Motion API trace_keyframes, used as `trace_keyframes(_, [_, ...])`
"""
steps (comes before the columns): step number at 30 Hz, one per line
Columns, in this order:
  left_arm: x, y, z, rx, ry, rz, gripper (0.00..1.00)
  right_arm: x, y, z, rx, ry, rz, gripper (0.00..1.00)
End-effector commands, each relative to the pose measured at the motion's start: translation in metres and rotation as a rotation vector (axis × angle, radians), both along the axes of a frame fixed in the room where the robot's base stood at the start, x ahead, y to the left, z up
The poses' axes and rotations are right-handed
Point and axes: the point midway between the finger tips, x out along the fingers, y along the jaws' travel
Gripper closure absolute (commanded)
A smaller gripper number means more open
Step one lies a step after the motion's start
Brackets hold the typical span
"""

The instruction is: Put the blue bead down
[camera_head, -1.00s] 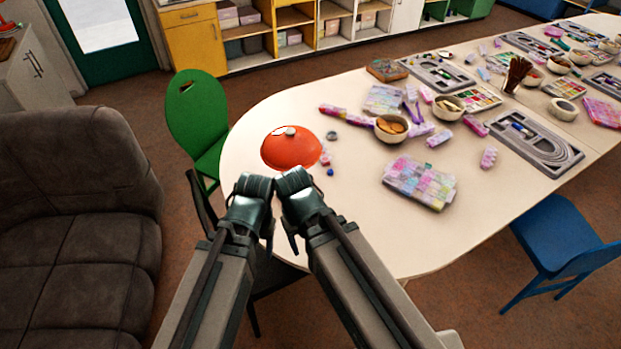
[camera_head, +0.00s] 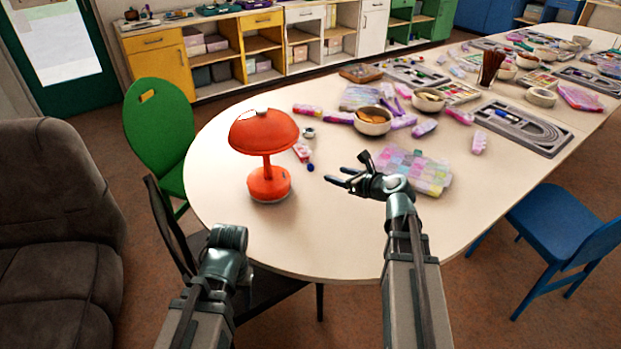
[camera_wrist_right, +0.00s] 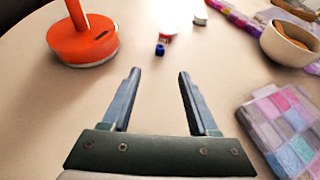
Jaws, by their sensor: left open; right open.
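The small blue bead (camera_head: 310,167) lies on the white table (camera_head: 330,235), right of the red lamp (camera_head: 265,155). In the right wrist view the bead (camera_wrist_right: 160,49) sits beyond the fingertips, roughly between their lines. My right gripper (camera_head: 340,178) is over the table, just right of and nearer than the bead. Its two fingers (camera_wrist_right: 157,72) are spread, with nothing between them. My left gripper (camera_head: 228,240) is low at the table's near left edge, empty as far as I see; its fingers are mostly hidden.
A pastel bead box (camera_head: 425,172) is right of my right gripper. Bowls (camera_head: 373,121) and boards (camera_head: 522,130) stand farther back. The table's near part is clear.

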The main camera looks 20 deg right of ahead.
Motion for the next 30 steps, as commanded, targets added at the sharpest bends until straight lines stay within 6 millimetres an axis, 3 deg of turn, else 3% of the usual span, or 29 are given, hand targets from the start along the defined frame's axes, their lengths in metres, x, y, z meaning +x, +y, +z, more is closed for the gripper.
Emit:
trace_keyframes(7, [0.000, 0.000, -0.005, 0.000, 0.000, 0.000, 0.44, 0.007, -0.004, -0.002, 0.036, -0.002, -0.025, 0.40])
trace_keyframes(19, [0.000, 0.000, -0.032, 0.000, 0.000, 0.000, 0.44, 0.067, 0.018, -0.030, 0.031, -0.002, -0.023, 0.40])
trace_keyframes(30, [0.000, 0.000, -0.035, 0.000, 0.000, 0.000, 0.44, 0.077, 0.023, -0.033, 0.033, -0.001, -0.023, 0.40])
